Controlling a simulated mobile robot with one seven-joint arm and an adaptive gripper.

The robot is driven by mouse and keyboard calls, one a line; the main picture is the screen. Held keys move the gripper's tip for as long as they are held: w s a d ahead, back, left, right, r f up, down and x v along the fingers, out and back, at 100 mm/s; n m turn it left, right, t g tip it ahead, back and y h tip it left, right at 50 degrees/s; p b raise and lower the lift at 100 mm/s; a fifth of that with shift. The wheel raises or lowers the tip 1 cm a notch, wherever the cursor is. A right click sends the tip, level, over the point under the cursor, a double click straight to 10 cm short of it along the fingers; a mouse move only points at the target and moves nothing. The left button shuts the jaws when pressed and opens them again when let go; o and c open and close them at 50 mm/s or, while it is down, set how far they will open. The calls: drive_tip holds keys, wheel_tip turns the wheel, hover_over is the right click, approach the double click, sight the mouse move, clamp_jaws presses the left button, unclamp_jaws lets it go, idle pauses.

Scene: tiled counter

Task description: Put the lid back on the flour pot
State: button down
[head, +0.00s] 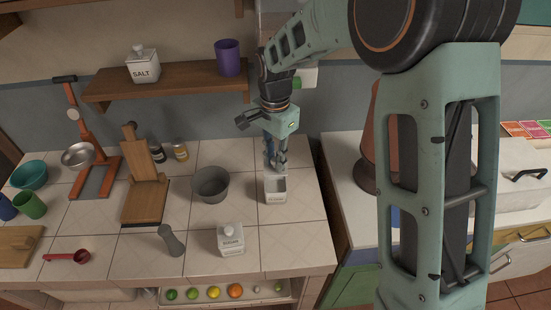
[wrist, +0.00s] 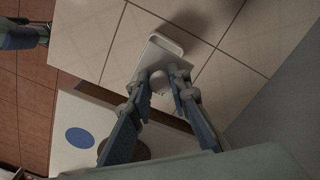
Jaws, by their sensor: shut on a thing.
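The white flour pot (head: 275,196) stands upright on the tiled counter, near its right end. Its top is open, with the inside partly visible in the head view. My gripper (head: 276,167) is directly above the pot, pointing down. In the wrist view its fingers (wrist: 161,78) are shut on the pale round knob of the lid (wrist: 158,82). Beyond the fingers, the pot's pale rim (wrist: 166,43) shows below.
A grey bowl (head: 210,185) stands left of the pot. The lidded sugar pot (head: 231,240) stands in front, with a grey pepper mill (head: 172,241) beside it. A shelf (head: 160,86) holds the salt pot (head: 143,66) and a purple cup (head: 228,58). A gap separates the right-hand counter.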

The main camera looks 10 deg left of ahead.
drive_tip(key=shift+f+b, duration=1.95)
drive_tip(key=shift+f, duration=1.15)
drive_tip(key=shift+f+b, duration=0.15)
drive_tip(key=shift+b, duration=0.35)
drive_tip(key=c, duration=1.2)
unclamp_jaws()
drive_tip(key=shift+c, duration=0.2)
drive_tip(key=shift+r+p, duration=2.25)
drive_tip(key=shift+r, duration=1.3)
drive_tip(key=shift+c, duration=0.4)
